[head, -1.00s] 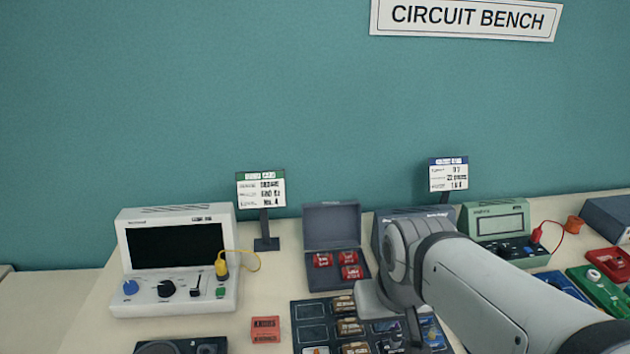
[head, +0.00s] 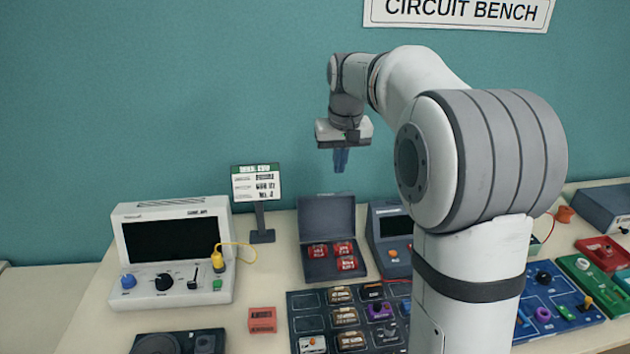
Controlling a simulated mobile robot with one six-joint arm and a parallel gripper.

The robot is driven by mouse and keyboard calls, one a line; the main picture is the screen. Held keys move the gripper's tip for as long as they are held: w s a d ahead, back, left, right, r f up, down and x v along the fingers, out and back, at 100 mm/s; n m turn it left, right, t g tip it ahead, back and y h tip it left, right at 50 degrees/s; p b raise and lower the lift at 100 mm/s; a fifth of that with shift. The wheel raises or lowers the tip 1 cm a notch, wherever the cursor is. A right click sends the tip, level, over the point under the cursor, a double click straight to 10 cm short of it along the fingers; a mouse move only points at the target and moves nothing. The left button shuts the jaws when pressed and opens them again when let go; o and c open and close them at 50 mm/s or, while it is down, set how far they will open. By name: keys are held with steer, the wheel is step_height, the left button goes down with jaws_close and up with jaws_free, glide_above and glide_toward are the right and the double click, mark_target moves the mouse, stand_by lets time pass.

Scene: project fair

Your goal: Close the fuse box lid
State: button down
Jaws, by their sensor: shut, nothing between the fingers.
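The fuse box (head: 321,270) is a dark grey case on the bench in the head view, with several red fuses (head: 345,263) in its tray. Its lid (head: 327,219) stands up, roughly upright, at the back of the box. My gripper (head: 340,168) is high above the lid, pointing down, with its fingers together and nothing visible between them. It is apart from the lid. The whole inner face of the lid shows; its back is hidden.
A white oscilloscope-like unit (head: 130,287) and a sign on a stand (head: 257,183) are to the left. A grey meter (head: 388,225) stands close on the right. A dark component board (head: 308,324) and a red-orange box (head: 262,320) lie in front.

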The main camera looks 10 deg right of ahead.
steer(key=w+f+p, duration=0.1)
steer(key=w+f, duration=0.4)
steer(key=w, duration=0.6)
steer(key=w+f, duration=0.5)
steer(key=w, duration=0.5)
step_height(320, 180, down, 9)
steer(key=s, duration=0.2)
steer(key=shift+a+g, duration=0.3)
steer(key=shift+a, duration=0.1)
steer(key=shift+f, duration=0.1)
